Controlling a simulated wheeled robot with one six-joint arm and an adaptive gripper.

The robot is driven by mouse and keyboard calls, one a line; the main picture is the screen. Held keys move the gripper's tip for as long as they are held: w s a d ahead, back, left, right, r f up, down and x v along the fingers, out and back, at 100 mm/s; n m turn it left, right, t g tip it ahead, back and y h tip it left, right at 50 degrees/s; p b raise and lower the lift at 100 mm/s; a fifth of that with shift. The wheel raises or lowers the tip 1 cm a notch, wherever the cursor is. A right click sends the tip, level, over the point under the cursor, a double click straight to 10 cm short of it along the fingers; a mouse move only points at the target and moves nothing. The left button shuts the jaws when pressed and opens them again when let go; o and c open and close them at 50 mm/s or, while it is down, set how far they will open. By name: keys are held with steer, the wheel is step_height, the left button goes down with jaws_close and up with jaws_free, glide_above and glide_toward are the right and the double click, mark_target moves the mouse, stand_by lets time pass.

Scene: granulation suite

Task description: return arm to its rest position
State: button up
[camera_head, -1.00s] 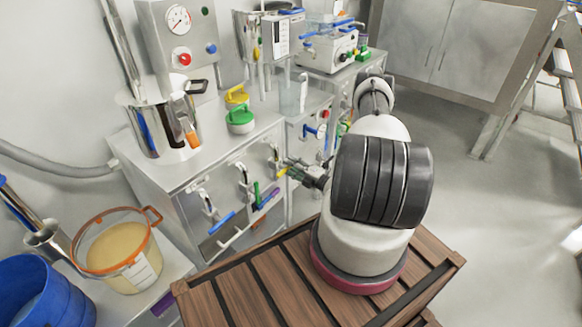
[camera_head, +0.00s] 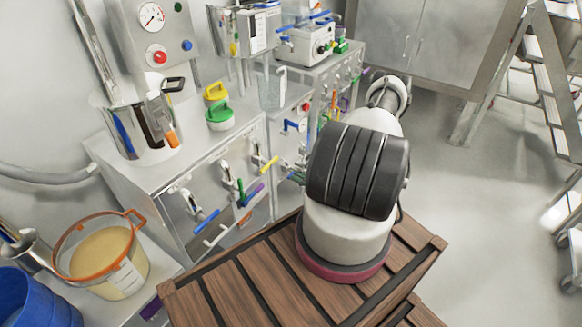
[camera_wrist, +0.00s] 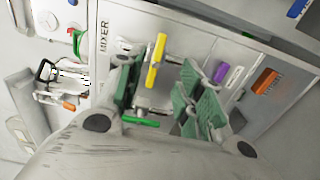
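My arm rises from the wooden slatted top in the head view, with its large dark ribbed joint in front and the forearm reaching back beside the cabinet. My gripper (camera_head: 297,178) is mostly hidden behind that joint. In the wrist view my gripper (camera_wrist: 165,90) has its two green-padded fingers spread apart, with nothing held between them. A yellow-handled tool (camera_wrist: 155,62) shows beyond the gap, at the cabinet front. It also shows in the head view (camera_head: 266,163), left of the gripper and apart from it.
The mixer cabinet (camera_head: 180,185) stands left of the arm, with blue, green and purple handled tools hanging on its front. Yellow and green lidded pots (camera_head: 220,118) stand on top. An orange-rimmed tub (camera_head: 105,255) is at lower left. Open floor (camera_head: 470,210) lies right, near a ladder (camera_head: 550,90).

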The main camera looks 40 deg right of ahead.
steer(key=s+a+n+g+y, duration=0.4)
steer(key=s+a+n+y, duration=0.1)
steer(key=s+a+n, duration=0.3)
steer(key=s+a+r+n+g+y, duration=0.1)
steer(key=s+r+n+g+y, duration=0.3)
steer(key=r+n+g, duration=0.75)
steer(key=s+d+r+n+g+h, duration=0.1)
steer(key=s+r+n+h, duration=0.1)
steer(key=r+n+h, duration=0.35)
steer(key=s+d+r+n+g+h, duration=0.1)
steer(key=s+r+n+g+h, duration=0.15)
steer(key=r+n, duration=0.65)
steer(key=s+r+n+g+h, duration=0.1)
steer(key=s+r+n+h, duration=0.15)
steer(key=r+n, duration=0.5)
steer(key=a+r+n+t+h, duration=0.2)
steer(key=a+r+n+t, duration=0.1)
steer(key=r, duration=0.5)
steer(key=s+a+r+n+t+h, duration=0.1)
steer(key=a+r+n+t, duration=0.3)
steer(key=r, duration=0.5)
steer(key=shift+n+h, duration=0.85)
